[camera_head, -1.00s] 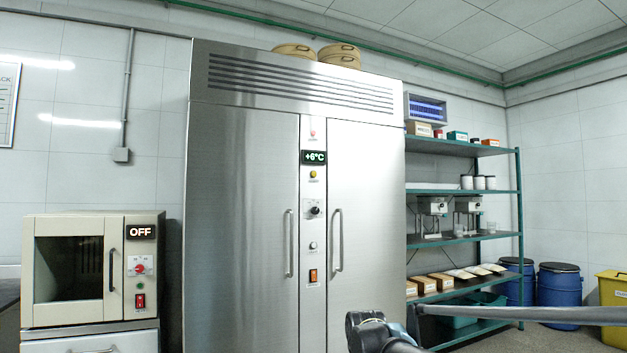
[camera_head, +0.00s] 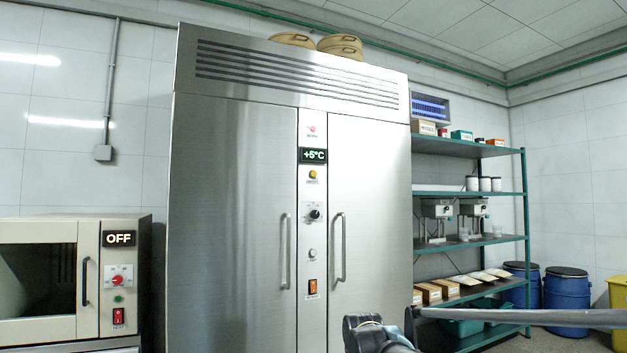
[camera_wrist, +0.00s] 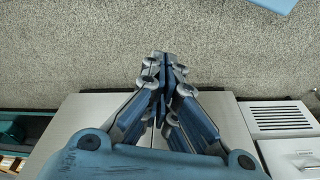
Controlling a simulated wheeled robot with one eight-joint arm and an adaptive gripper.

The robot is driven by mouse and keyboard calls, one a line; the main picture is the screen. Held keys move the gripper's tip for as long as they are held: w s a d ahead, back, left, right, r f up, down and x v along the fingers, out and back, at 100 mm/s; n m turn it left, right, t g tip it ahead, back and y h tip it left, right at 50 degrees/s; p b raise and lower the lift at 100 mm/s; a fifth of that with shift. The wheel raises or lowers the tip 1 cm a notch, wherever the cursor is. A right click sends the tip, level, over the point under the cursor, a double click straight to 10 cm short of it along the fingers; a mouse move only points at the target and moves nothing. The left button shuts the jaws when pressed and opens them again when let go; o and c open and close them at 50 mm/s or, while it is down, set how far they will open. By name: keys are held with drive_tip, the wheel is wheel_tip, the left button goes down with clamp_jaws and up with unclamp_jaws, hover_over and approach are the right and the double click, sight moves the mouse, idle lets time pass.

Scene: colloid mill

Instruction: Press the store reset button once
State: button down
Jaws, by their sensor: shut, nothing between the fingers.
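A tall steel two-door cabinet (camera_head: 235,210) stands ahead in the head view. Its narrow control strip (camera_head: 312,255) runs between the doors. From top to bottom it has a red round piece (camera_head: 311,130), a display (camera_head: 313,156) reading +5°C, a yellow round piece (camera_head: 312,175), a black knob (camera_head: 315,214), a pale round button (camera_head: 312,254) and an orange rocker switch (camera_head: 312,286). The small labels are unreadable, so I cannot tell which is the store reset button. My gripper (camera_wrist: 163,62) is shut and empty in the wrist view, apart from the controls.
Two vertical door handles (camera_head: 286,250) flank the strip. An oven-like unit (camera_head: 70,275) showing OFF stands left. A green shelf rack (camera_head: 468,241) stands right, with blue drums (camera_head: 566,290) beyond. Speckled grey floor (camera_wrist: 70,50) fills the upper wrist view.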

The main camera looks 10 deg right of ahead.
sight(313, 174)
drive_tip(key=w+d+r+n+t+h, duration=0.2)
drive_tip(key=w+d+r+n, duration=0.1)
drive_tip(key=w+r, duration=0.7)
drive_tip(key=w+d+r+n+t+h, duration=0.1)
drive_tip(key=w+d+r+n+h, duration=0.1)
drive_tip(key=w+r, duration=0.8)
drive_tip(key=w+d+r+n+t+h, duration=0.1)
drive_tip(key=w+d+r+n+t, duration=0.15)
drive_tip(key=w+r, duration=0.75)
drive_tip(key=w+a+r+n+t, duration=0.2)
drive_tip(key=w+r, duration=0.4)
drive_tip(key=r, duration=0.5)
drive_tip(key=w+a+r+n+t+h, duration=0.1)
drive_tip(key=w+r+n, duration=0.4)
drive_tip(key=r, duration=0.7)
drive_tip(key=w+a+r+n+t, duration=0.2)
drive_tip(key=w+r+n+t, duration=0.1)
drive_tip(key=w+r, duration=0.6)
wheel_tip(313, 174, up, 3)
drive_tip(key=shift+a+n+h, duration=0.4)
drive_tip(key=shift+n, duration=0.35)
drive_tip(key=shift+w, duration=0.15)
drive_tip(key=shift+w+a, duration=0.45)
drive_tip(key=shift+w, duration=0.95)
drive_tip(key=shift+w+a, duration=0.5)
drive_tip(key=shift+w, duration=0.85)
drive_tip(key=shift+w+a, duration=0.45)
drive_tip(key=shift+w, duration=0.95)
